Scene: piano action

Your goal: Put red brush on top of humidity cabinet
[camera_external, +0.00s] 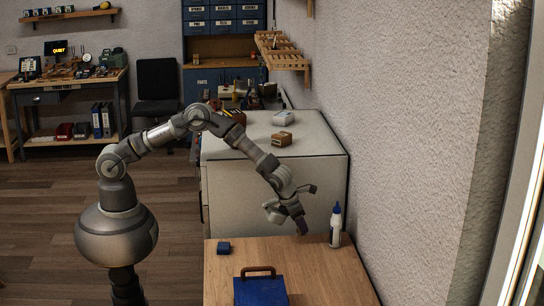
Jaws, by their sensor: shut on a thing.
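My gripper (290,206) is above the back part of the wooden table, in front of the white cabinet. It is shut on a small dark object with a reddish-brown lower end (302,227), which I take to be the red brush. Its red colour hardly shows, and the fingers hide part of it. It points down, close above the tabletop; I cannot tell whether it touches. The large white cabinet (235,187), which I take to be the humidity cabinet, stands behind the table. Its flat top is higher than the tabletop.
A white bottle with a blue tip (335,226) stands just right of my gripper. A blue box (224,248) and a blue case with a brown handle (260,290) are on the wooden table (325,275). A brown box (282,139) and a pale one (283,118) sit on the cabinet.

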